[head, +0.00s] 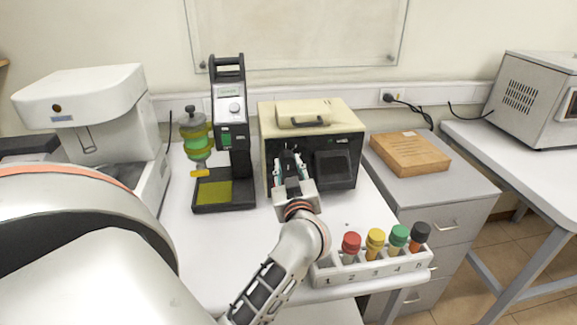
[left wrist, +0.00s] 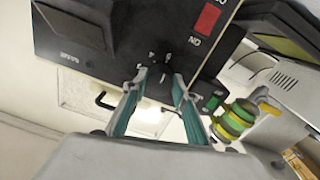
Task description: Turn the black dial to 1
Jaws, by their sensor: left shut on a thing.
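The black dial (left wrist: 161,88) is on the dark front panel of the cream-topped tester (head: 345,125). It shows between my left gripper's fingertips in the left wrist view, with small white marks around it. My left gripper (head: 290,160) is at the panel, left of its dark square window, and is shut on the dial; the fingers also show in the left wrist view (left wrist: 161,80). In the head view the gripper hides the dial. The marks are too small and blurred to tell which number the dial points to. My right gripper is out of view.
A black stand device (head: 231,120) with a green and yellow vessel (head: 195,135) stands just left of the tester. A white rack (head: 325,270) of colour-capped tubes sits at the table's front right. A wooden box (head: 410,153) lies on the grey cabinet.

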